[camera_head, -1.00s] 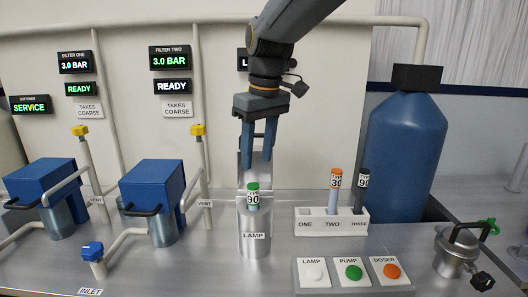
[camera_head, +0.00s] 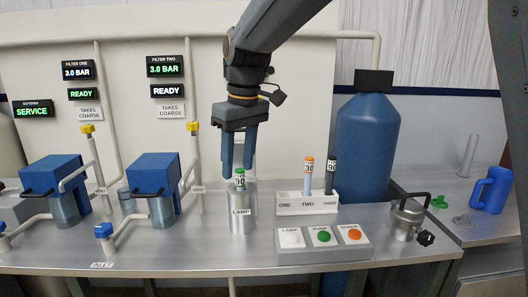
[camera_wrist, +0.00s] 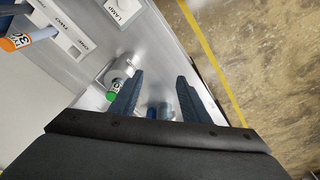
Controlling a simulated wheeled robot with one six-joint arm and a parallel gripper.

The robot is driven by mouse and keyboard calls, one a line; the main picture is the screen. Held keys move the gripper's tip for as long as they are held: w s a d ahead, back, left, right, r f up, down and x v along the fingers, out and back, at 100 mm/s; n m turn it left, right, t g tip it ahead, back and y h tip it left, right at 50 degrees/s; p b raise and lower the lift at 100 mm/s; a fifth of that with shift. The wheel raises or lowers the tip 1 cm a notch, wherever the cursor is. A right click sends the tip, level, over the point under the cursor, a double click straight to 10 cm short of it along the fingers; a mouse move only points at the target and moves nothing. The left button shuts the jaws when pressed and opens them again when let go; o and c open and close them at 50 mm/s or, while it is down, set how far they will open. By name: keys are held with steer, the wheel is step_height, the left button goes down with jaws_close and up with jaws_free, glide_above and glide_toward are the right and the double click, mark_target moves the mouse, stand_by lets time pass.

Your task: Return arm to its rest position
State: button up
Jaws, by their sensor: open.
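My gripper (camera_head: 238,172) hangs from my bent arm, fingers pointing down, in front of the lamp holder in the head view. Its fingers are apart with nothing held between them; the wrist view shows the gap (camera_wrist: 158,80). A green-capped cartridge (camera_head: 240,181) marked 90 stands upright in the metal lamp holder (camera_head: 243,222). In the head view its top shows between the fingertips. In the wrist view the green-capped cartridge (camera_wrist: 114,90) lies beside the left finger, outside the gap, so the gripper is clear of it.
A white rack (camera_head: 288,199) holds an orange-capped cartridge (camera_head: 308,177) and a black-capped one (camera_head: 331,176). A button panel (camera_head: 290,254) sits in front. Blue filter housings (camera_head: 152,174) stand left, a big blue tank (camera_head: 365,150) behind, and a blue jug (camera_head: 492,190) right.

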steer(key=s+d+f+m, duration=0.4)
steer(key=s+d+f, duration=0.5)
steer(key=d+f, duration=0.2)
steer(key=s+d+f+m+h, duration=0.1)
steer(key=s+d+f+m, duration=0.4)
steer(key=s+d+f, duration=0.4)
steer(key=d+f, duration=0.2)
steer(key=d, duration=0.3)
steer(key=shift+d+m, duration=0.3)
steer(key=shift+w, duration=0.1)
